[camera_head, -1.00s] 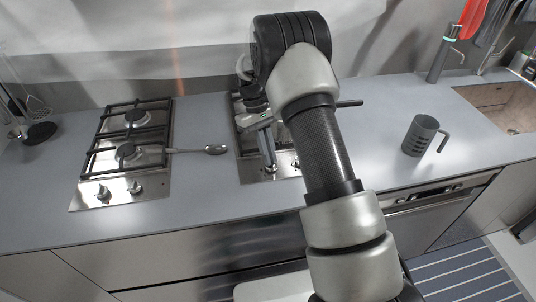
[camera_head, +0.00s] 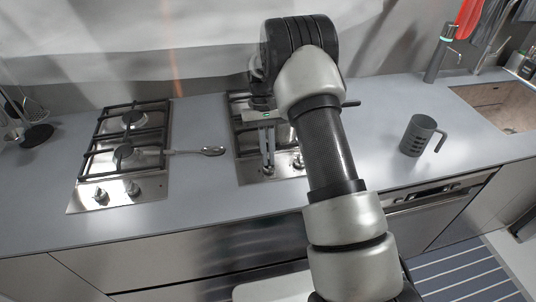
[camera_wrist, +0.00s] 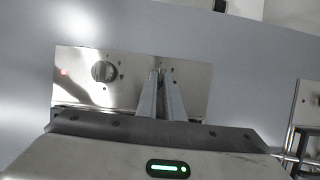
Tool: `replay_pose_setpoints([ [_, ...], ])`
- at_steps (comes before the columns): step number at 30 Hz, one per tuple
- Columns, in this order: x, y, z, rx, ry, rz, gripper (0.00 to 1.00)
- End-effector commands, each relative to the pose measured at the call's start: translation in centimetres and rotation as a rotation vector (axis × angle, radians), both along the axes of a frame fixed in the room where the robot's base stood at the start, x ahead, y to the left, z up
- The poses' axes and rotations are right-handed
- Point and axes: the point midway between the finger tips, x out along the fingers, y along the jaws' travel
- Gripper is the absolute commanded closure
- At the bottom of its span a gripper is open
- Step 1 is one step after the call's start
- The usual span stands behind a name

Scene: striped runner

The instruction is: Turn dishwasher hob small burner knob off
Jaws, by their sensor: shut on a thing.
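The right-hand hob (camera_head: 247,167), the one near the dishwasher (camera_head: 430,197), is partly hidden behind my arm. My gripper (camera_head: 268,169) points down at the left knob on its front panel. In the wrist view my gripper (camera_wrist: 160,73) has its two fingers close together over the steel panel (camera_wrist: 195,85), shut on that knob, which the fingertips almost wholly hide. The other knob (camera_wrist: 104,71) of this panel is free, to the left in the wrist view; it also shows in the head view (camera_head: 299,162). I cannot tell which burner the held knob serves.
A second hob (camera_head: 90,198) with two knobs stands on the left. A spoon (camera_head: 212,151) lies between the hobs. A grey mug (camera_head: 419,136) stands right of my arm, with the sink (camera_head: 490,97) beyond. The counter front between the hobs is clear.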

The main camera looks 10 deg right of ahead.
Motion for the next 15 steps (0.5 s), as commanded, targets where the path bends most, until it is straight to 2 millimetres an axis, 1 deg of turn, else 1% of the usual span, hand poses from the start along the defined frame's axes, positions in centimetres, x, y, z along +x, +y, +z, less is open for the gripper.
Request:
replay_pose_setpoints([
  [6, -0.07, 0.0, -0.02, 0.0, 0.002, -0.001, 1.0],
  [7, -0.07, 0.0, -0.02, 0.0, 0.002, -0.001, 0.89],
  [9, -0.07, 0.0, -0.02, 0.0, 0.002, -0.001, 0.78],
  [10, -0.06, 0.0, -0.02, 0.0, 0.002, -0.001, 0.73],
  [15, -0.04, 0.0, -0.02, 0.0, 0.001, 0.0, 0.73],
])
